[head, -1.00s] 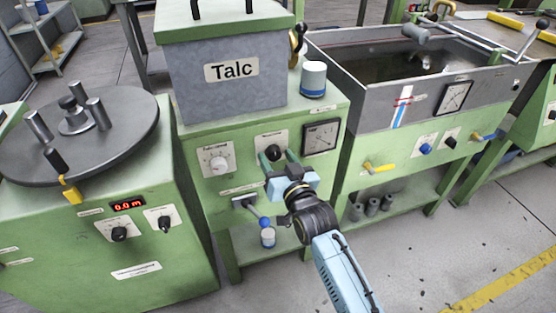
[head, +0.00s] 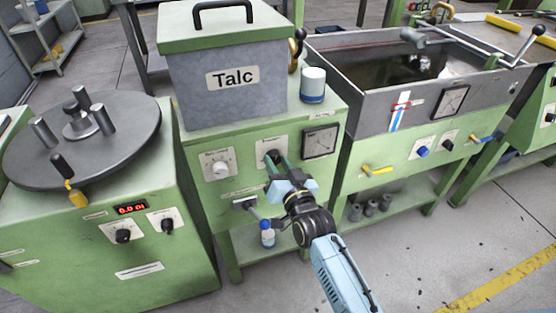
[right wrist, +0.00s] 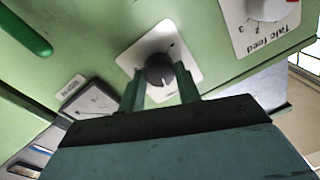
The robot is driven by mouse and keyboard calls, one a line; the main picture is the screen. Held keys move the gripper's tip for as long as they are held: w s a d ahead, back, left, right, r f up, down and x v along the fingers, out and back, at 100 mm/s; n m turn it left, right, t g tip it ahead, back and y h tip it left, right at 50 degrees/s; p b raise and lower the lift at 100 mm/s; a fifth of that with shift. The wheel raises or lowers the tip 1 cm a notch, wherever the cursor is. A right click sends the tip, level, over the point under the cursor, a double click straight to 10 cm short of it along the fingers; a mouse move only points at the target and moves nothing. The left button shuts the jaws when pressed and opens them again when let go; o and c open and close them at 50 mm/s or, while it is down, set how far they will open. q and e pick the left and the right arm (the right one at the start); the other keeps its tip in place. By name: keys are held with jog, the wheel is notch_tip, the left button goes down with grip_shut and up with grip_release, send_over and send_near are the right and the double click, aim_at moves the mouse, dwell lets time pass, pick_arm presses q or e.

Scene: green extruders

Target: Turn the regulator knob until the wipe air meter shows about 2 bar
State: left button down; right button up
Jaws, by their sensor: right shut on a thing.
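The black regulator knob (head: 271,157) sits on a white plate on the green front of the talc machine. My right gripper (head: 277,162) is shut on this knob. In the right wrist view, the knob (right wrist: 160,70) shows between the two green fingers (right wrist: 160,84), with a pale mark on its face. The square wipe air meter (head: 320,141) is on the panel to the right of the knob. Its needle is too small to read. In the right wrist view the meter (right wrist: 90,100) is seen at a steep slant. My left gripper is not in view.
The white talc feed knob (head: 220,168) is left of the regulator knob. A trough (head: 375,115) with yellow and blue handles stands to the right. A turntable machine (head: 82,135) stands to the left.

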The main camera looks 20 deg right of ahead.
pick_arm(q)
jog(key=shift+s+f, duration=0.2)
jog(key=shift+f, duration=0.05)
pick_arm(e)
jog(key=o, duration=1)
jog(key=shift+s, duration=0.15)
jog(key=shift+s, duration=0.35)
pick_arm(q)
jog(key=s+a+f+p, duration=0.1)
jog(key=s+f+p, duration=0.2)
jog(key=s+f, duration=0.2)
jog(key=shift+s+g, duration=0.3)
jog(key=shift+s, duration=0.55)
pick_arm(e)
jog(key=s, duration=0.8)
jog(key=s+d, duration=0.1)
jog(key=s, duration=0.3)
jog(key=shift+s+d+f, duration=0.1)
jog(key=shift+s, duration=0.1)
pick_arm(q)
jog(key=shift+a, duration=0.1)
